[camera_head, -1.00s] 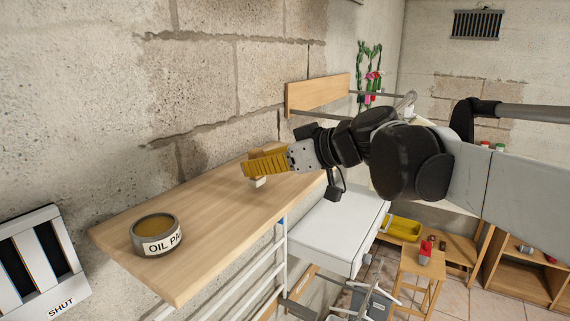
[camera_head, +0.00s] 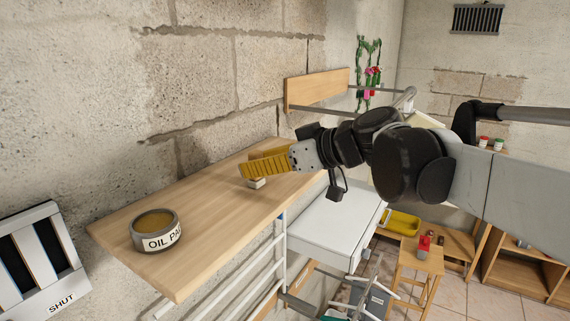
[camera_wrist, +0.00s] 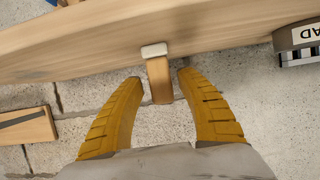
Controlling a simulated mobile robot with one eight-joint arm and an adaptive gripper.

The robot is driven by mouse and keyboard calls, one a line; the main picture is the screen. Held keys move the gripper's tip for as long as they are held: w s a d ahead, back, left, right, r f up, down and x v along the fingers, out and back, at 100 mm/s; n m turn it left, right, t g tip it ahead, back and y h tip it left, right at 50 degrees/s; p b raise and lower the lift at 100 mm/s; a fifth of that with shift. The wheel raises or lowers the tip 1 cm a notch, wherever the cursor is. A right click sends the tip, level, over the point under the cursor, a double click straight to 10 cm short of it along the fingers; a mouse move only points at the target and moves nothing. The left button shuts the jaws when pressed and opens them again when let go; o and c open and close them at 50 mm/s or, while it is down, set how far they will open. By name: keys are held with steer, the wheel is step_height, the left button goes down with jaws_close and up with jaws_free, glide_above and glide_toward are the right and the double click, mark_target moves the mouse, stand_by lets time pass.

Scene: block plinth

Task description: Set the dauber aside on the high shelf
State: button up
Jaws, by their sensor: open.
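The dauber is a small block with a pale pad and a wooden handle. In the head view the dauber (camera_head: 257,184) is on the high wooden shelf (camera_head: 205,215), partly hidden under my gripper. In the wrist view the dauber (camera_wrist: 158,78) has its pale end at the shelf (camera_wrist: 225,28) and its handle between my fingertips. My gripper (camera_head: 249,163) has yellow ribbed fingers. They are open, one on each side of the handle, with gaps showing in the wrist view (camera_wrist: 160,84).
An oil pad tin (camera_head: 155,232) stands near the shelf's left end. The stone wall (camera_head: 90,90) runs behind the shelf. A bare stretch of shelf lies between tin and dauber. A white-topped table (camera_head: 335,225) stands lower to the right.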

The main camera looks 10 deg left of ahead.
steer(key=b+v, duration=0.2)
steer(key=v, duration=0.9)
steer(key=s+d+f+m+h, duration=0.4)
steer(key=d+f, duration=0.4)
steer(key=f, duration=0.2)
steer(key=s+d+f+m+t+h, duration=0.1)
steer(key=s+d+f+m+h, duration=0.3)
steer(key=d+f, duration=0.4)
steer(key=s+d+f+m+t+h, duration=0.1)
steer(key=s+d+f+m+h, duration=0.3)
steer(key=s+d+f, duration=0.4)
step_height(320, 180, down, 4)
steer(key=shift+d+r+m+h, duration=0.2)
steer(key=shift+m+h, duration=0.1)
steer(key=shift+m, duration=0.4)
steer(key=shift+s, duration=0.1)
